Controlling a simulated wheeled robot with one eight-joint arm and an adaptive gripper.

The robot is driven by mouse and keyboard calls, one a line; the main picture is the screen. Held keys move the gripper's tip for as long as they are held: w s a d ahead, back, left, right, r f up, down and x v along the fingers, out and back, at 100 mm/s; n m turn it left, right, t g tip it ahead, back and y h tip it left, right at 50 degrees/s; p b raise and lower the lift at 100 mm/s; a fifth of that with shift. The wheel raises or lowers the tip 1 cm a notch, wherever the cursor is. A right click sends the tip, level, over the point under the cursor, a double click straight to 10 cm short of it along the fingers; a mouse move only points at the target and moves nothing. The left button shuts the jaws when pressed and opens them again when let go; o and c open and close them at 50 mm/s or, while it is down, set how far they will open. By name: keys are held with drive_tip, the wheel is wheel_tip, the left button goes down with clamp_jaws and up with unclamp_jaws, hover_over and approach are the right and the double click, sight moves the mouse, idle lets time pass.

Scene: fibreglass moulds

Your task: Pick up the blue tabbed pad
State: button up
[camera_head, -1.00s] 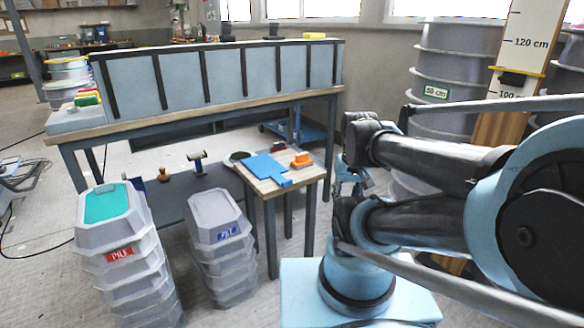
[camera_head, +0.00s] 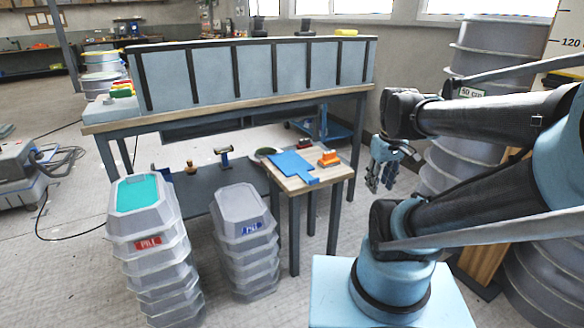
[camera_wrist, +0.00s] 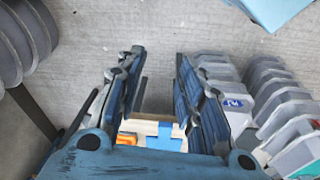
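The blue tabbed pad (camera_head: 290,164) lies flat on the small wooden-topped table (camera_head: 288,184), its narrow tab towards the front right. Part of the pad (camera_wrist: 164,144) shows low in the wrist view, beyond and between my fingers; the rest is hidden by my gripper. My gripper (camera_head: 381,178) hangs to the right of the small table, clear of the pad. In the wrist view my gripper (camera_wrist: 159,55) has its fingers spread wide, with nothing between the tips.
An orange block (camera_head: 328,157) sits beside the pad. Stacked grey moulds (camera_head: 240,210) and a teal-topped stack (camera_head: 137,192) stand to the left. A long workbench (camera_head: 255,98) is behind, and large grey cylinders (camera_head: 490,45) stand at right.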

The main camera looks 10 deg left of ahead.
drive_tip(key=w+a+r+n, duration=0.4)
drive_tip(key=w+n, duration=0.2)
drive_tip(key=w, duration=0.2)
drive_tip(key=n+g, duration=0.2)
drive_tip(key=n, duration=1.2)
hover_over(314, 179)
wheel_tip(314, 179, down, 3)
wheel_tip(314, 179, down, 17)
drive_tip(key=shift+w+d+f, duration=0.1)
clamp_jaws()
